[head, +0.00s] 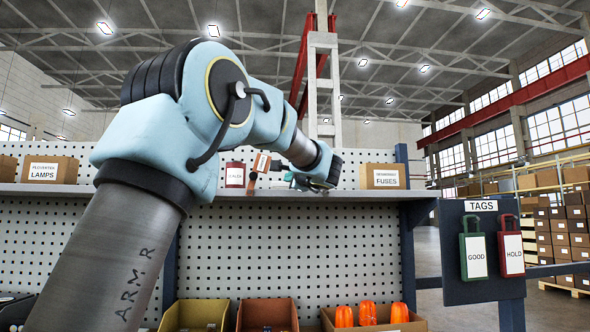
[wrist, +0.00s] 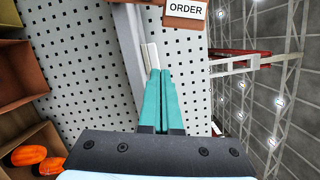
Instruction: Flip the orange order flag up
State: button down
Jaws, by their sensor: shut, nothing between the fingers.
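A small orange piece with a white label (head: 262,162) sits tilted at the shelf's front edge in the head view, above a brown part. In the wrist view an orange-brown plate marked ORDER (wrist: 185,21) shows at the top edge, cut off by the frame. My gripper (wrist: 159,73) has its teal fingers shut together and empty, pointing along the shelf edge, short of the ORDER plate. It also shows in the head view (head: 291,178), just right of the orange piece. Whether the plate and the tilted piece are one flag, I cannot tell.
The grey shelf (head: 370,194) carries a LAMPS box (head: 52,170), a red tin (head: 235,174) and a FUSES box (head: 382,176). Bins (head: 200,314) stand below the pegboard, one with orange items (head: 368,312). A TAGS board (head: 482,285) stands right. A pale strip (wrist: 151,56) lies beside my fingertips.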

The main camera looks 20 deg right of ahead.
aim_at(267, 169)
jog(key=shift+w+a+r+p, duration=0.2)
jog(key=shift+w+a+p, duration=0.15)
jog(key=shift+a, duration=0.3)
jog(key=shift+w+a+r+p, duration=0.15)
jog(key=shift+w+a+p, duration=0.1)
jog(key=shift+w+a, duration=0.35)
jog(key=shift+w+a+r+p, duration=0.2)
jog(key=shift+w+a+p, duration=0.1)
jog(key=shift+a, duration=0.45)
jog(key=shift+w+a+r+n+g+b, duration=0.15)
jog(key=shift+a+r+n+b, duration=0.15)
jog(key=shift+n+b, duration=0.35)
jog(key=shift+s+a+r+n+g+b, duration=0.1)
jog(key=shift+a+r+n+b, duration=0.2)
jog(key=shift+n+b, duration=0.3)
jog(key=shift+w+a+r+n+g+b, duration=0.15)
jog(key=shift+a+r+n+b, duration=0.2)
jog(key=shift+b, duration=0.45)
jog(key=shift+d, duration=0.2)
